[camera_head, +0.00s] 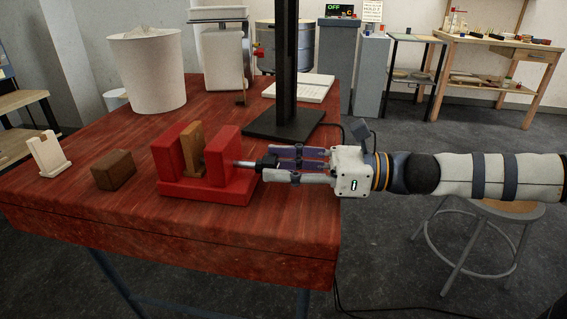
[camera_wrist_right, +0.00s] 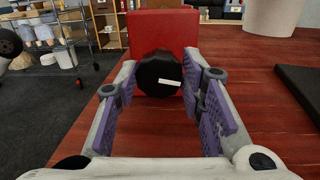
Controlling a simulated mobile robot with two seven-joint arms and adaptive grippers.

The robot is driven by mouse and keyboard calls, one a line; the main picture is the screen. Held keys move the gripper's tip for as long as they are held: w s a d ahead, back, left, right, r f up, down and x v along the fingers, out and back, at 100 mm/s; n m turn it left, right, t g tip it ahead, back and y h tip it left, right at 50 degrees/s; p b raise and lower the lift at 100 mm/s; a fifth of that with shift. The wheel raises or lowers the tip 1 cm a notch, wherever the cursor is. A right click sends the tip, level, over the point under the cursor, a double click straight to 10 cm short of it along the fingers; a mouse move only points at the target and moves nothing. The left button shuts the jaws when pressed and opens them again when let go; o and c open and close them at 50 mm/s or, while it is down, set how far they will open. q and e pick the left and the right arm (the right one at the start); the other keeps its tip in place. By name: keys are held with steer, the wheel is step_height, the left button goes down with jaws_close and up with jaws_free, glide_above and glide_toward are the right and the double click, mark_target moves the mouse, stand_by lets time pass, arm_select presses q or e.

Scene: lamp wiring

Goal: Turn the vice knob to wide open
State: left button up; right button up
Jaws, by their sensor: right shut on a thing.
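The red vice (camera_head: 222,155) stands near the front right of the red-brown wooden table. A light brown wooden piece (camera_head: 191,150) stands upright between its jaws, close to the left jaw; a gap shows before the right jaw. The black round vice knob (camera_wrist_right: 158,74) faces my right wrist camera and carries a small white mark. My right gripper (camera_head: 270,166) reaches in from the right, level, and is shut on the knob. In the wrist view its purple-padded fingers lie on either side of the knob. My left gripper is not in view.
A dark brown block (camera_head: 114,170) and a small white stand (camera_head: 48,154) are left of the vice. A black post on a flat base (camera_head: 284,126) stands close behind my right gripper. A white bin (camera_head: 150,72) is at the back left. The front table strip is clear.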

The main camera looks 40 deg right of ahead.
steer(key=n+p, duration=0.1)
steer(key=n, duration=0.3)
steer(key=shift+r, duration=0.15)
steer(key=n+p, duration=0.1)
steer(key=n, duration=0.3)
steer(key=shift+a+n+h, duration=0.1)
steer(key=shift+n+h, duration=0.2)
steer(key=shift+h, duration=0.1)
steer(key=n, duration=0.5)
steer(key=shift+s+f+h, duration=0.1)
steer(key=shift+f+h, duration=0.1)
steer(key=shift+h, duration=0.1)
arm_select(q)
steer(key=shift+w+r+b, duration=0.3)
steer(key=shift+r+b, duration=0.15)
steer(key=shift+b, duration=0.2)
arm_select(e)
steer(key=n, duration=0.5)
steer(key=shift+n, duration=0.3)
steer(key=shift+t, duration=0.3)
steer(key=o, duration=1.1)
steer(key=shift+a, duration=0.1)
steer(key=shift+o, duration=0.2)
steer(key=v, duration=1.2)
steer(key=shift+r, duration=0.15)
